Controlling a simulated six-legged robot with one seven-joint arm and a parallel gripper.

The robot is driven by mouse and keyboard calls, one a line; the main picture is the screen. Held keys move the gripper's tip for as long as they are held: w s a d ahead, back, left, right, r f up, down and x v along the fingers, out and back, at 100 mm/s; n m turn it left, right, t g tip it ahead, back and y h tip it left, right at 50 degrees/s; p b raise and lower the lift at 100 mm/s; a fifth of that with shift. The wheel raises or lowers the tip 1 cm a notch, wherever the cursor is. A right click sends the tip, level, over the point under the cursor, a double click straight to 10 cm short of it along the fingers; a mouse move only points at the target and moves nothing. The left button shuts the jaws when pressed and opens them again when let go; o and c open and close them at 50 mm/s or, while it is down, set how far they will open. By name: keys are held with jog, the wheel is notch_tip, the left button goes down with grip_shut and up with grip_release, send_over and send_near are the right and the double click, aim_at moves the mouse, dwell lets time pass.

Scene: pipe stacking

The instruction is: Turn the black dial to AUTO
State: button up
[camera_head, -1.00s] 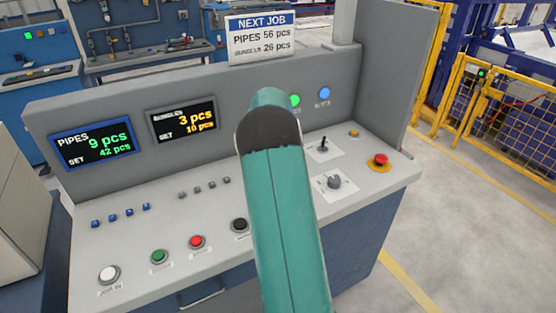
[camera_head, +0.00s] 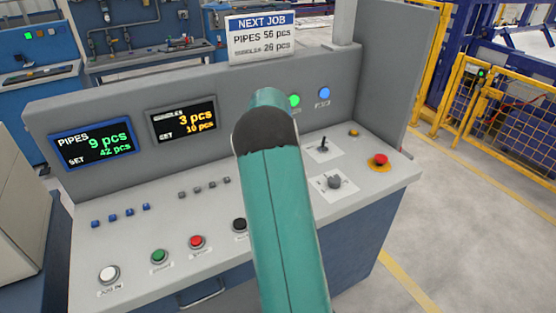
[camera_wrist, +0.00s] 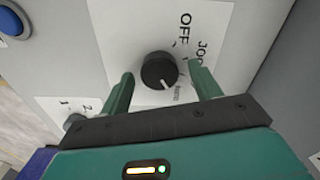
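The black dial (camera_wrist: 160,71) sits on a white label plate (camera_wrist: 115,20) in the wrist view. "OFF" is printed above right of it and a word like "JOG" to its right. A smaller label at its lower right is too blurred to read surely. The dial's pale mark points down and slightly right, near that label. My gripper (camera_wrist: 162,74) is open, with one finger on each side of the dial and gaps visible. In the head view my arm hides the gripper; a dark grey dial (camera_head: 335,182) shows right of the arm, but I cannot tell if it is the same one.
A second plate with "1" and "2" and a grey knob (camera_wrist: 75,121) lies beside the left finger. A blue round part (camera_wrist: 12,22) is at the upper left. The console also bears a lever switch (camera_head: 323,145), a red mushroom button (camera_head: 380,159) and two screens.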

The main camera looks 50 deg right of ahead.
notch_tip(320, 180, up, 14)
dwell(0.7)
jog(key=shift+f, duration=0.1)
dwell(0.3)
